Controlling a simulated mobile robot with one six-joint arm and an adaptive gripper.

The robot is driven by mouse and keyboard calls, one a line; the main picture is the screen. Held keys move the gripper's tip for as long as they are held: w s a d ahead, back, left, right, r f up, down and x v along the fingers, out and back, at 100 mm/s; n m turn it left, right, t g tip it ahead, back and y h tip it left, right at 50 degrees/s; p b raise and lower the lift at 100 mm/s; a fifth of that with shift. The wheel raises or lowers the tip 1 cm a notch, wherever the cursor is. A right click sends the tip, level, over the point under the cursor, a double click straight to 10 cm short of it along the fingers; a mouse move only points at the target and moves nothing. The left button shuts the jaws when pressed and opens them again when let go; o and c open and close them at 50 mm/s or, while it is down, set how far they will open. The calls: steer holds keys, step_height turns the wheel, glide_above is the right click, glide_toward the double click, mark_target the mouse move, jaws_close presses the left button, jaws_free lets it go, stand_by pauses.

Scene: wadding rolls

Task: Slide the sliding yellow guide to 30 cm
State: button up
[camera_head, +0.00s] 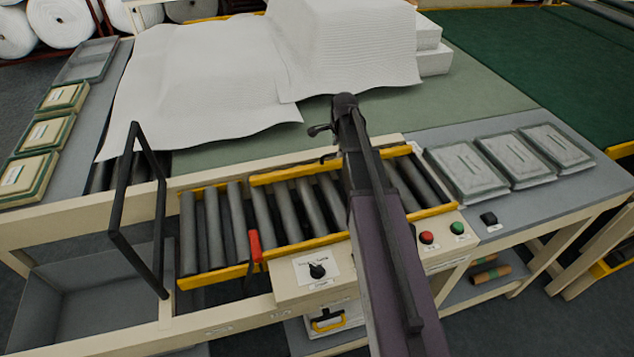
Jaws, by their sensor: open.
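A yellow guide bar (290,173) runs along the back of a bed of dark rollers (305,205). A second yellow rail (320,241) runs along the front edge. I cannot tell for certain which one slides. A red piece (254,245) stands at the front rail, left of the control panel. No centimetre scale is readable. My gripper (320,143) is open and seems empty, near the back bar at its middle. My dark arm reaches in from the bottom and hides part of the rollers and both rails. The gap between gripper and bar cannot be judged.
A black upright frame (121,207) stands at the left end of the rollers. White wadding (210,82) covers the table behind. A black knob (317,270), red button (426,238) and green button (457,228) sit in front. Grey packs (467,172) lie to the right.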

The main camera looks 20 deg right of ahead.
steer(key=shift+s+r+p, duration=1.05)
steer(key=shift+r+p, duration=4.05)
steer(key=shift+r, duration=0.35)
steer(key=s+a+f+n+g+b, duration=0.1)
steer(key=s+a+f+n+b, duration=0.1)
steer(key=s+a+n, duration=0.4)
steer(key=s+a+f+n+b, duration=0.3)
steer(key=s+a+n, duration=0.4)
steer(key=s, duration=0.5)
steer(key=shift+s+a+f+n+g, duration=0.25)
steer(key=shift+n+g, duration=0.15)
steer(key=shift+n, duration=0.8)
step_height(320, 180, up, 5)
steer(key=m+t+p, duration=0.2)
steer(key=m+p, duration=0.3)
steer(key=m, duration=1)
glide_above(335, 154)
steer(key=s, duration=0.3)
steer(key=shift+w, duration=0.2)
steer(key=shift+f+b, duration=0.1)
steer(key=shift+b, duration=0.2)
steer(key=b+x, duration=1.3)
steer(key=shift+f, duration=0.3)
